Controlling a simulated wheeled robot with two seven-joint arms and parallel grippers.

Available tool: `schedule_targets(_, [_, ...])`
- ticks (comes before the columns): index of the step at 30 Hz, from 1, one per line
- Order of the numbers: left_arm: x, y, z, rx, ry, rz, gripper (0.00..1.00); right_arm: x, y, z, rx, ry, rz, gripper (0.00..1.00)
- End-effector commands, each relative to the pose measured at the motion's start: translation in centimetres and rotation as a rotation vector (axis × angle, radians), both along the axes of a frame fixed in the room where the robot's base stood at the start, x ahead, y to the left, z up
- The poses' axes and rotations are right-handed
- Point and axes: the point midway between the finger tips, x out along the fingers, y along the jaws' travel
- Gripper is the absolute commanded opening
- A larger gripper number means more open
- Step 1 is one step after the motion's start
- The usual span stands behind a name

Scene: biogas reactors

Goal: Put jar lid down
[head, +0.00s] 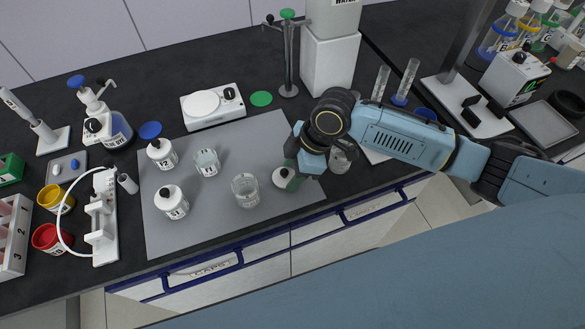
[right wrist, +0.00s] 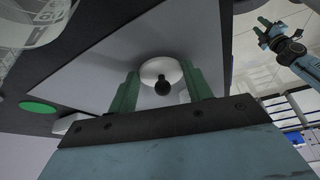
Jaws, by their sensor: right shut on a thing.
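My right gripper (head: 298,172) is shut on a white jar lid (head: 283,179) with a black knob. The lid is over the front right part of the grey mat (head: 225,225); I cannot tell whether it touches it. In the right wrist view the lid (right wrist: 152,70) sits between the green fingers of the right gripper (right wrist: 162,88), its black knob towards the palm. An open glass jar (head: 245,190) stands just left of the lid, and another (head: 207,162) farther back.
Two lidded white jars (head: 171,202) (head: 161,153) stand on the mat's left side. Another glass jar (head: 341,157) is partly hidden by my right arm. A white scale (head: 212,106) stands behind the mat. The mat's front middle is clear.

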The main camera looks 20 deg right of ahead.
Motion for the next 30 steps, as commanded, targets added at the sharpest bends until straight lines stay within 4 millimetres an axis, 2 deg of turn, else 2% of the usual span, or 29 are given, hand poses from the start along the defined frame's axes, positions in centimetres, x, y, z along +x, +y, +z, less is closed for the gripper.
schedule_targets(6, [0.0, 0.0, 0.0, 0.0, 0.001, 0.0, 0.36, 0.0, 0.0, -0.3, 0.0, 0.0, -0.001, 0.29])
schedule_targets(7, [0.0, 0.0, 0.0, 0.0, 0.001, 0.0, 0.36, 0.0, 0.0, -0.2, 0.0, -0.001, -0.001, 0.54])
schedule_targets(11, [-0.1, 0.0, 0.0, 0.0, 0.001, 0.0, 0.36, 0.0, 0.0, -0.2, 0.0, -0.001, -0.001, 0.71])
schedule_targets(22, [-0.1, 0.0, 0.1, 0.0, 0.001, -0.001, 0.36, 0.1, -0.1, 0.4, 0.0, -0.002, -0.001, 0.72])
schedule_targets(26, [0.0, 0.0, 0.4, 0.0, 0.001, 0.0, 0.36, 0.0, -0.8, 2.1, 0.0, -0.006, -0.001, 0.72])
schedule_targets(30, [0.0, 0.0, 0.9, 0.0, 0.0, 0.0, 0.36, -0.3, -2.0, 5.0, -0.001, -0.005, -0.002, 0.72])
